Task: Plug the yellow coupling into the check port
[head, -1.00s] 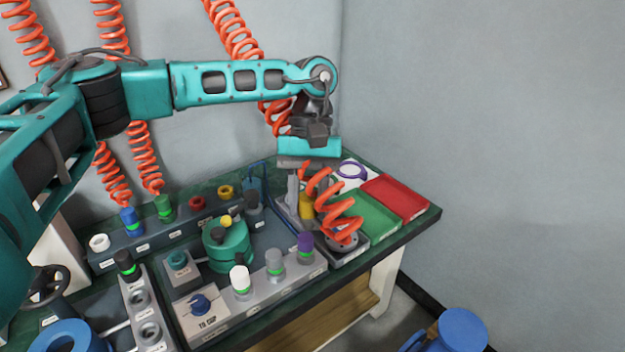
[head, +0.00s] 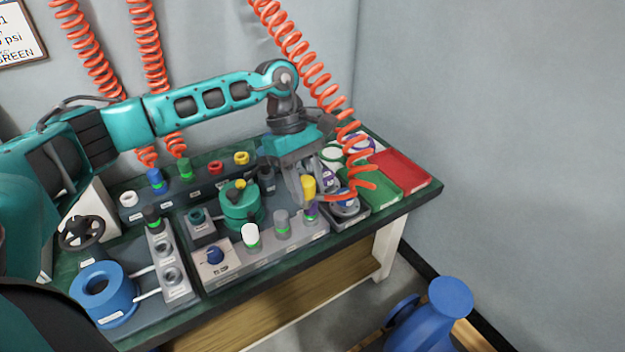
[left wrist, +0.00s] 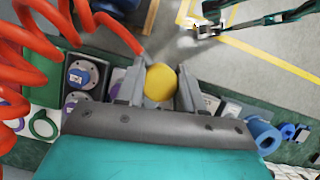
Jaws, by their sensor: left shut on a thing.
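My left gripper (head: 303,190) is shut on the yellow coupling (head: 309,186), over the front right of the bench. In the left wrist view the coupling's round yellow top (left wrist: 160,83) sits between the two fingers. An orange coiled hose (head: 368,165) runs to beside the coupling. The purple-topped fitting (head: 311,211) stands just below the coupling in the head view; I cannot tell whether they touch. The labels are too small to read, so I cannot tell which port is the check port. My right gripper (left wrist: 207,30) shows small at the top of the left wrist view; its jaws are unclear.
White (head: 250,236) and grey (head: 282,223) fittings stand along the front block. A green drum (head: 240,208) is behind them. Several couplings line the back rail. Green (head: 382,187) and red (head: 402,167) trays lie at right. A blue object (head: 440,310) is on the floor.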

